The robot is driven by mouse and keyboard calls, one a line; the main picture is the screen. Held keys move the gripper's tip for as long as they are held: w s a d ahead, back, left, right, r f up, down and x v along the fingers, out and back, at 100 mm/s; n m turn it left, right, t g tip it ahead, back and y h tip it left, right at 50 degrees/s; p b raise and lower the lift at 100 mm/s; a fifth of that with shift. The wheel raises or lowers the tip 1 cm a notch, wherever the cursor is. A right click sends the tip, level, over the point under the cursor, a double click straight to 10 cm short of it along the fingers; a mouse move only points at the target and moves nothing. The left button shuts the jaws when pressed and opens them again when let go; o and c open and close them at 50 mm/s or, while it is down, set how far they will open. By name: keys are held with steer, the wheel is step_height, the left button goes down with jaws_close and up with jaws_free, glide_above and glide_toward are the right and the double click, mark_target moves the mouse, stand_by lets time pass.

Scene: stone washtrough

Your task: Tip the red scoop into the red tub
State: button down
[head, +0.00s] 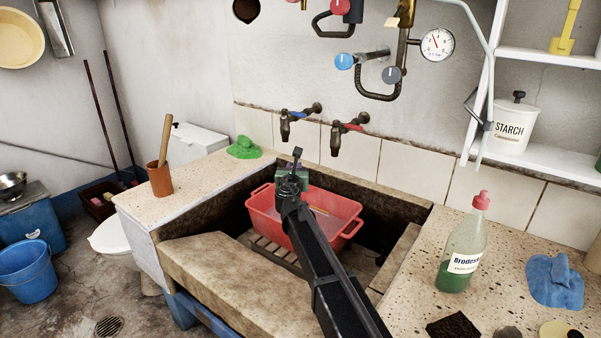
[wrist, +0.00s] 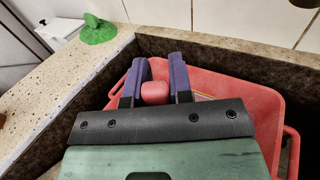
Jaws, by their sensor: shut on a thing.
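The red tub (head: 340,222) sits on a slatted rack in the stone trough. It also shows in the wrist view (wrist: 262,98) behind and to the right of my gripper. My gripper (wrist: 155,80) has its two purple-padded fingers closed on a small red piece (wrist: 155,93), which looks like part of the red scoop. The rest of the scoop is hidden, so I cannot tell its tilt or load. In the head view my gripper (head: 291,172) is over the back left part of the tub, and my arm covers part of the tub.
Two taps (head: 286,124) (head: 337,138) stick out of the wall behind the trough. A green cloth (head: 244,148) and a brown pot (head: 160,178) are on the left ledge. A soap bottle (head: 462,245) and a blue cloth (head: 555,280) are on the right counter.

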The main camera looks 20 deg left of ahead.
steer(key=shift+w+d, duration=0.1)
steer(key=shift+w+d+r+m+g+p, duration=0.1)
steer(key=shift+w+d+m+g+p, duration=0.4)
steer(key=shift+w+d+m+p, duration=0.35)
steer(key=shift+w+d, duration=0.1)
steer(key=shift+w, duration=0.05)
steer(key=shift+w+d+f+m+g+p, duration=0.15)
steer(key=shift+w+d+m+g+p, duration=0.1)
steer(key=shift+w+d+m, duration=0.25)
steer(key=shift+w+d+f+m+g+p, duration=0.1)
steer(key=shift+w+d+m+g, duration=0.2)
steer(key=shift+w+d, duration=0.2)
steer(key=shift+w+d+f+m+g, duration=0.25)
steer(key=shift+w+d+m, duration=0.2)
steer(key=shift+w, duration=0.1)
steer(key=shift+w+d+f+m+g, duration=0.2)
steer(key=shift+w+d+m, duration=0.2)
steer(key=shift+w+d, duration=0.1)
